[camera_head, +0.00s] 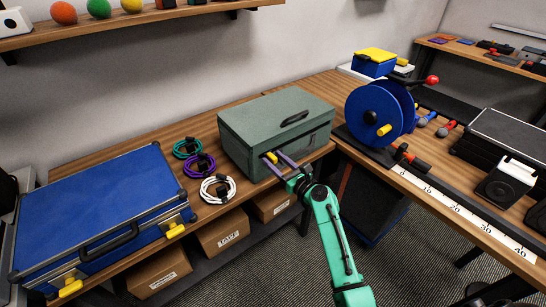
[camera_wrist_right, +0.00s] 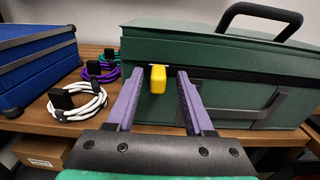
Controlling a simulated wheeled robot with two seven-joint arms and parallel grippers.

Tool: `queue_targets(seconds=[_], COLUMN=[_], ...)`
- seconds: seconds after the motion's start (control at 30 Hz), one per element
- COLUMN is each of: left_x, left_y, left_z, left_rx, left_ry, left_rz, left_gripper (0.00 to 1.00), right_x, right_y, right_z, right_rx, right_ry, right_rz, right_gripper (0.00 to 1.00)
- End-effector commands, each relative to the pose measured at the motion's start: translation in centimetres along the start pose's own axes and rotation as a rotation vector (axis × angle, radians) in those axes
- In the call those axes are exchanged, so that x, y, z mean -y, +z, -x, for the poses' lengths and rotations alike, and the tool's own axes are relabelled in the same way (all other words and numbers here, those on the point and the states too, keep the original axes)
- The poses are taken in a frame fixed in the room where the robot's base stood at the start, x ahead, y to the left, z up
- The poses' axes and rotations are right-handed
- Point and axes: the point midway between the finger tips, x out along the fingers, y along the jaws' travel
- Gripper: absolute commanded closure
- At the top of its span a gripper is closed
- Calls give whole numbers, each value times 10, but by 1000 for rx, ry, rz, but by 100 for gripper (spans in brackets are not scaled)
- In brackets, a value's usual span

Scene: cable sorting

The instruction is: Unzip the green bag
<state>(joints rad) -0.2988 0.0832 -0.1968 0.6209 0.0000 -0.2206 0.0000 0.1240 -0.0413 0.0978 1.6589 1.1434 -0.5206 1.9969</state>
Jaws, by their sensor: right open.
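The green bag (camera_head: 262,118) is a closed dark green box-like case with a black handle, standing on the wooden bench. Its yellow zip pull (camera_head: 270,156) is at the left end of the front seam; it also shows large in the right wrist view (camera_wrist_right: 157,80). My right gripper (camera_head: 276,157) is open, its purple fingers pointing at the bag's front. In the right wrist view (camera_wrist_right: 159,76) the yellow pull sits between the fingertips, with a gap on each side. My left gripper is in no view.
Coiled cables in teal, purple (camera_head: 199,165) and white (camera_head: 217,189) lie left of the bag. A blue case (camera_head: 95,215) is further left. A blue cable reel (camera_head: 380,113) stands to the right. Cardboard boxes (camera_head: 222,232) sit on the shelf below.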

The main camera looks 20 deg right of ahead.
Motion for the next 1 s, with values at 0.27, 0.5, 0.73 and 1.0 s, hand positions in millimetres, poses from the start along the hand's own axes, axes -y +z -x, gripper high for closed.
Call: queue_targets(seconds=[0.27,0.5,0.73,1.0], left_x=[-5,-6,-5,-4], left_y=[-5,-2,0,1], left_z=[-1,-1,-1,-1], left_rx=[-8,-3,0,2], left_ry=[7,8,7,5], left_rz=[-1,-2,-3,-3], left_gripper=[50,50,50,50], right_x=[0,0,0,0], right_y=[-1,-1,-1,-1], right_z=[-15,-14,-14,-14], right_rx=[-1,-2,-2,-2], right_ry=[0,0,0,0], right_rz=[1,1,2,2], right_gripper=[48,100,100,100])
